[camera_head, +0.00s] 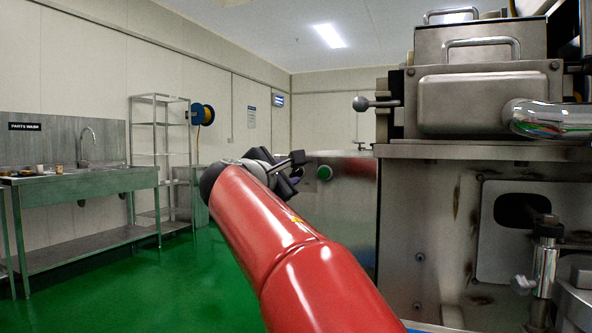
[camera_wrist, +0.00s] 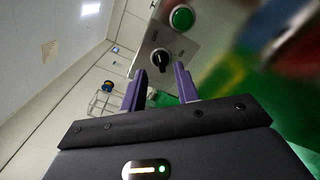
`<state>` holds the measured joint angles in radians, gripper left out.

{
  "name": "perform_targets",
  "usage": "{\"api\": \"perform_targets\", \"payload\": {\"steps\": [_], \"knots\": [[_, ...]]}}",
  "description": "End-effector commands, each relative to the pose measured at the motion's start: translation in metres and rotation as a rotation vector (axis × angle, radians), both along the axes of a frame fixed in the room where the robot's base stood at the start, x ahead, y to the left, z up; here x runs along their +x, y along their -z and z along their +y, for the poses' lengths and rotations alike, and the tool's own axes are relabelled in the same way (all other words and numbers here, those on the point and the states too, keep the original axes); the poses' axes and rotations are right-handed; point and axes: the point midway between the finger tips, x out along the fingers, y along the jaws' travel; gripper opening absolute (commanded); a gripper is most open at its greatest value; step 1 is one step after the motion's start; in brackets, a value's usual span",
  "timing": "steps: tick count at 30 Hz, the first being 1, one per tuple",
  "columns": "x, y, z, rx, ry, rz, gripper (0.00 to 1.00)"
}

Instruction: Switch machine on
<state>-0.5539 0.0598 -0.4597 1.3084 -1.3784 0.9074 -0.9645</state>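The machine's control panel (camera_wrist: 190,50) carries a black rotary knob (camera_wrist: 160,61) and a round green button (camera_wrist: 181,18). The green button also shows in the head view (camera_head: 324,172), on the metal cabinet's front. My gripper (camera_wrist: 160,70) is open, with its two purple fingers apart. In the wrist view the knob appears in the gap between the fingertips, near their ends; I cannot tell whether the fingers reach around it or touch it. In the head view my gripper (camera_head: 294,170) is just left of the green button, and the knob cannot be made out there.
The large steel machine (camera_head: 480,105) fills the right side, with a ball-ended lever (camera_head: 362,103) sticking out left. A sink bench (camera_head: 80,182) and a wire shelf rack (camera_head: 160,150) stand along the left wall. Green floor (camera_head: 150,285) between is clear.

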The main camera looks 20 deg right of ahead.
Motion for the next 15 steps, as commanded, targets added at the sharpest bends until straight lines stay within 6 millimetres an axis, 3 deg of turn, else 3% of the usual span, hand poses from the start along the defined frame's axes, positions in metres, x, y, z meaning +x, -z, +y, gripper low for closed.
{"api": "perform_targets", "payload": {"steps": [7,15], "knots": [[0.026,-0.001,-0.026,-0.001,0.002,0.002,0.31],[0.034,0.000,-0.034,0.001,-0.001,0.000,0.31]]}}
